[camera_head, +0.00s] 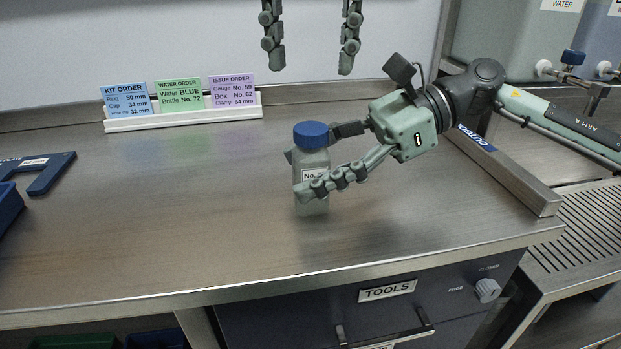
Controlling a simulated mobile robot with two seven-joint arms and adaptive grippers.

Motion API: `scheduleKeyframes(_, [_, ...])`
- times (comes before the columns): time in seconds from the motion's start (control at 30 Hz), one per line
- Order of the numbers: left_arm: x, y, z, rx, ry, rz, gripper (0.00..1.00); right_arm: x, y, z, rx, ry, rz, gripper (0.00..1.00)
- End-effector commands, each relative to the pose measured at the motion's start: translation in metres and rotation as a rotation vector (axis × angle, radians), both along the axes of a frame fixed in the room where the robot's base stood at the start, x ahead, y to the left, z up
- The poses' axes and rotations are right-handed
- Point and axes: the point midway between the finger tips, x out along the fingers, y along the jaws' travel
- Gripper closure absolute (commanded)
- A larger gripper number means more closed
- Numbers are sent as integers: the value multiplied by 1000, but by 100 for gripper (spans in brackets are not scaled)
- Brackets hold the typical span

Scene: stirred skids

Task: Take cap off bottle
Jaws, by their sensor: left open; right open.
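A clear bottle (311,207) with a blue cap (311,134) stands upright on the steel bench. The cap sits on the bottle's neck. A white label starting "No." shows on its front, partly hidden by a finger. My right gripper (316,172) comes in from the right with its fingers open around the bottle, one in front and one behind; I cannot tell whether they touch it. My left gripper (311,64) is open and empty, high above and behind the bottle, fingers pointing down.
A white holder (185,118) with three order cards stands at the back left. A blue bracket-shaped piece (40,172) lies at the far left. Water tanks with taps (573,58) stand at the back right beside a steel rail (510,180). The bench's left middle is clear.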

Motion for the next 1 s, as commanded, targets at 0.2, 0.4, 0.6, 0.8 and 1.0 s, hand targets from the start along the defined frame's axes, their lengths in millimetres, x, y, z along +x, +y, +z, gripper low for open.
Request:
scheduleKeyframes(0.2, [0,0,0,-1,0,0,49,-1,3,-1,0,-1,-1,37])
scheduleKeyframes(0.4, [0,0,0,-1,0,0,49,0,2,-1,0,-1,-1,50])
scheduleKeyframes(0.6, [0,0,0,-1,0,0,49,0,2,-1,0,-1,-1,75])
scheduleKeyframes(0.8, [0,0,0,-1,0,0,49,0,2,-1,0,-1,-1,100])
scheduleKeyframes(1.0, [0,-1,-1,-2,2,-1,49,0,2,-1,0,-1,-1,100])
